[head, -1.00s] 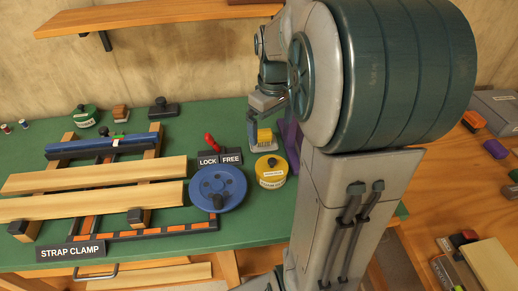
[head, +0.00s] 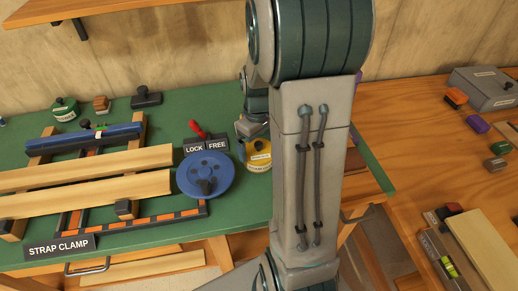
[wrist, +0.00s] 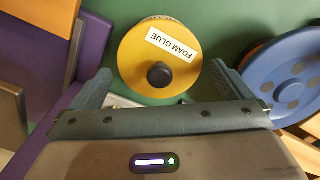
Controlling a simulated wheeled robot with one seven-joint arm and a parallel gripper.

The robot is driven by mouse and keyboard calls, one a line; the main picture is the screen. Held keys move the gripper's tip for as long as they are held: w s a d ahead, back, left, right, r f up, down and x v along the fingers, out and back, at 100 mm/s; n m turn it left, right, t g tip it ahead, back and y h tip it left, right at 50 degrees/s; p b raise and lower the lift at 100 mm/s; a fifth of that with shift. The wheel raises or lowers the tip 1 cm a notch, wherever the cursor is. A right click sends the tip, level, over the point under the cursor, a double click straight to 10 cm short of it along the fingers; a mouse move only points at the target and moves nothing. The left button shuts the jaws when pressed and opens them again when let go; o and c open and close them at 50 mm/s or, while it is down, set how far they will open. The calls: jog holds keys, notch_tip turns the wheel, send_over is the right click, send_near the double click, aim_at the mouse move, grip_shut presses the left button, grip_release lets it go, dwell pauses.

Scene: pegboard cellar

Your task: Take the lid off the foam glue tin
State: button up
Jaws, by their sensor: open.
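The foam glue tin (head: 260,163) is yellow and stands on the green bench top, right of the blue wheel; my arm partly covers it. In the wrist view its round yellow lid (wrist: 140,55) is seen from above, with a white FOAM GLUE label and a black knob (wrist: 159,75). The lid is on the tin. My gripper (wrist: 162,78) is open, its two fingers spread on either side of the knob with nothing between them gripped. In the head view my gripper (head: 252,128) shows near the tin, mostly hidden by my arm. Its height above the lid is unclear.
The blue wheel (head: 205,170) stands close left of the tin, with the LOCK/FREE plate (head: 205,146) behind it. The strap clamp's boards (head: 90,180) lie further left. A purple thing (wrist: 85,50) is close by in the wrist view. A green tin (head: 64,110) stands back left.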

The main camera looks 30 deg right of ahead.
jog(key=shift+f, duration=0.5)
jog(key=c, duration=0.7)
jog(key=shift+r, duration=0.15)
